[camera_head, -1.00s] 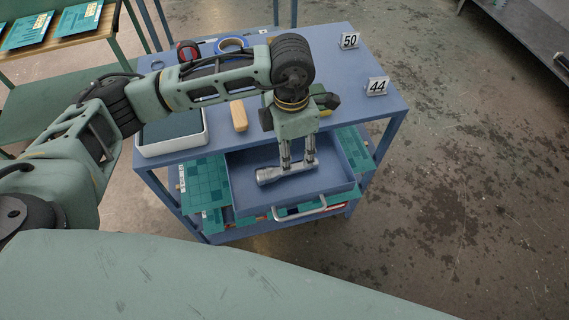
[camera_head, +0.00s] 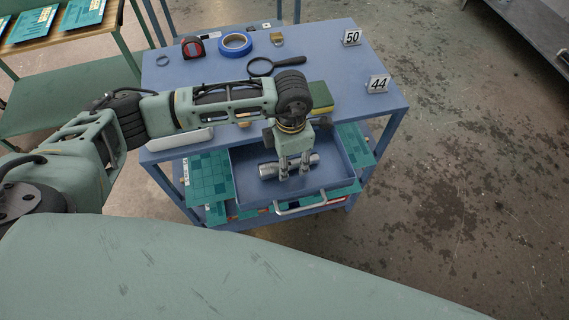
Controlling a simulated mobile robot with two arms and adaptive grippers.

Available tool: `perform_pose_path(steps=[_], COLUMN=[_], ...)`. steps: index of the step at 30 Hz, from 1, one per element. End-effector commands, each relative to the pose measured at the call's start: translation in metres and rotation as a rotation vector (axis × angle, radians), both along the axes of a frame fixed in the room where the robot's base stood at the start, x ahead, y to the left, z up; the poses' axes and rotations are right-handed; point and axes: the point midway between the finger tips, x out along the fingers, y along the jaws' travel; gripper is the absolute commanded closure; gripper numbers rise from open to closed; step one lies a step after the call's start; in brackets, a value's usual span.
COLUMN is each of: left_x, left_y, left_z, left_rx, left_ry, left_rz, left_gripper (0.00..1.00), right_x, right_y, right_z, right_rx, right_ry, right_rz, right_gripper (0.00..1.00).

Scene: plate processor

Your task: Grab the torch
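The torch (camera_head: 268,170) is a short silver-grey cylinder with a wider head at its left end. It lies slightly slanted in the open blue drawer (camera_head: 340,185) at the front of the blue trolley. My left gripper (camera_head: 294,175) points down into the drawer over the torch's middle. Its two fingers are apart with a gap between them, and they cover part of the torch. I cannot tell whether they touch it. My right gripper is not in view.
On the trolley top (camera_head: 350,75) are a magnifying glass (camera_head: 262,67), blue tape (camera_head: 235,43), a tape measure (camera_head: 192,47), a padlock (camera_head: 277,39), a green-yellow sponge (camera_head: 320,97) and number signs 50 (camera_head: 352,38) and 44 (camera_head: 378,84). My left arm hides part of a white-rimmed tray (camera_head: 180,139).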

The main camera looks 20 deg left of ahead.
Motion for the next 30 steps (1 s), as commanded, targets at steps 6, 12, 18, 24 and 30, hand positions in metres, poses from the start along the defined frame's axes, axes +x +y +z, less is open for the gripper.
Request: perform_pose_path(steps=[6, 12, 18, 24, 30], left_x=[0.000, 0.000, 0.000, 0.001, 0.001], left_y=[0.000, 0.000, 0.000, 0.000, 0.000], left_z=[0.000, 0.000, 0.001, 0.002, 0.015], left_rx=[0.000, 0.000, -0.001, -0.002, -0.002], left_ry=[0.000, 0.000, -0.001, -0.001, -0.003], left_rz=[0.000, 0.000, 0.000, 0.000, -0.001], left_gripper=[0.81, 0.98, 1.00, 1.00, 1.00], right_x=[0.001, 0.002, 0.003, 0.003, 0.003], right_y=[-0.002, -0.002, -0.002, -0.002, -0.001], right_z=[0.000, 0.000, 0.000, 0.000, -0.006], right_rx=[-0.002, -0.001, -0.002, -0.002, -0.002], right_ry=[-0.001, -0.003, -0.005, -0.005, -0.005], right_rz=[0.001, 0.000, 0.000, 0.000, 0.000], right_gripper=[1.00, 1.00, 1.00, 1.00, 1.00])
